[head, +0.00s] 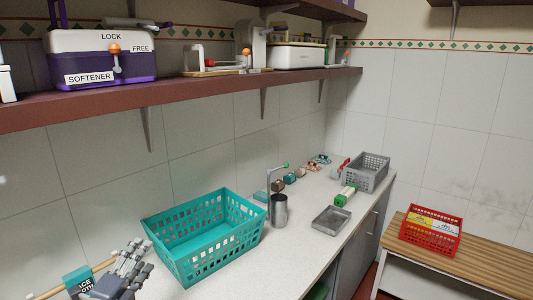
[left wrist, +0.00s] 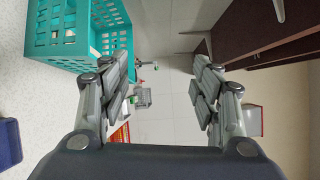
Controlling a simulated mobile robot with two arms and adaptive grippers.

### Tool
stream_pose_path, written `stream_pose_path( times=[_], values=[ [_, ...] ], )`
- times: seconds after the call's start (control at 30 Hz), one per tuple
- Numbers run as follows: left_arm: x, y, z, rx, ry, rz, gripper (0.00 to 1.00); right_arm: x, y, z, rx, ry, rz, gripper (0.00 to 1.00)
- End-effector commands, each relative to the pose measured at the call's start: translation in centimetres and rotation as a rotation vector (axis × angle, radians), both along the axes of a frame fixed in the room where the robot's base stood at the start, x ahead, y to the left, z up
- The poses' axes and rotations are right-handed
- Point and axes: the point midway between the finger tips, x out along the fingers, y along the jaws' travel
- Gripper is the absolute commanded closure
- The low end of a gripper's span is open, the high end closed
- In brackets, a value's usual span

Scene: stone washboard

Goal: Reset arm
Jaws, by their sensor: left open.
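My left gripper (head: 134,266) is at the lower left of the head view, in front of the near left side of the teal basket. In the left wrist view its two fingers (left wrist: 158,88) are spread wide, with nothing between them. The teal basket (head: 207,240) stands on the pale counter; it also shows at the upper left of the left wrist view (left wrist: 85,52). A teal labelled block (head: 78,279) and a wooden rod lie close beside the gripper; whether they touch it I cannot tell. My right gripper is not in view.
On the counter (head: 305,222) stand a metal cup (head: 279,211), a shallow metal tray (head: 331,219) and a grey basket (head: 366,173). A red basket (head: 431,229) sits on a wooden bench. A brown shelf (head: 190,88) with a purple box (head: 101,58) runs along the wall above.

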Motion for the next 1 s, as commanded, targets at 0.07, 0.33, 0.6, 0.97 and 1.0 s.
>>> stream_pose_path(
  times=[0.07, 0.33, 0.6, 0.97, 1.0],
  values=[
    [-2.4, -1.5, -3.6, -0.183, 0.117, 0.077, 0.42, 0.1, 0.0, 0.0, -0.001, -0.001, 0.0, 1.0],
    [-13.6, -5.1, -14.1, -0.734, 0.533, 0.419, 0.42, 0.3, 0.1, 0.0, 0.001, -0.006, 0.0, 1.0],
    [-26.2, -8.6, -19.3, -1.087, 0.867, 0.764, 0.42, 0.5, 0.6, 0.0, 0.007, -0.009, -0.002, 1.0],
    [-37.6, -11.8, -20.3, -1.299, 1.125, 1.091, 0.42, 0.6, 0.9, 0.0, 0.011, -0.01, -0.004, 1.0],
    [-37.0, -11.6, -22.3, -1.289, 1.121, 1.089, 0.42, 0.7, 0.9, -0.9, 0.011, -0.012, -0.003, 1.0]
  ],
)
